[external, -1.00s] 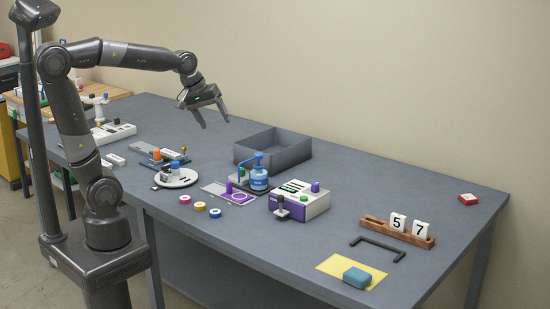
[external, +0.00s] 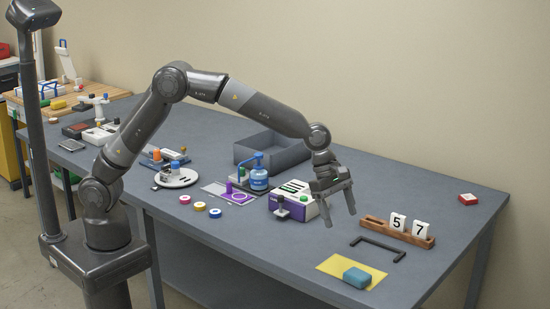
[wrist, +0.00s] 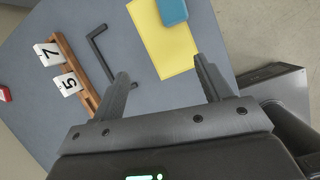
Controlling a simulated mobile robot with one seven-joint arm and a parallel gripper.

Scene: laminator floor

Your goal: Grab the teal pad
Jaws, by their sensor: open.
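The teal pad (external: 357,278) is a small rounded block lying on a yellow sheet (external: 335,265) near the table's front right edge. In the wrist view the teal pad (wrist: 172,11) is at the top, partly cut off by the frame edge, on the yellow sheet (wrist: 160,45). My gripper (external: 340,222) is open and empty, pointing down above the table, up and to the left of the pad. In the wrist view my gripper's fingers (wrist: 163,80) are spread apart, with the pad beyond them.
A black bracket-shaped handle (external: 378,246) lies just behind the yellow sheet. A wooden rack (external: 420,240) with number tiles 5 and 7 stands behind it. A purple and white device (external: 300,203) is left of my gripper. A red block (external: 468,199) lies at the far right.

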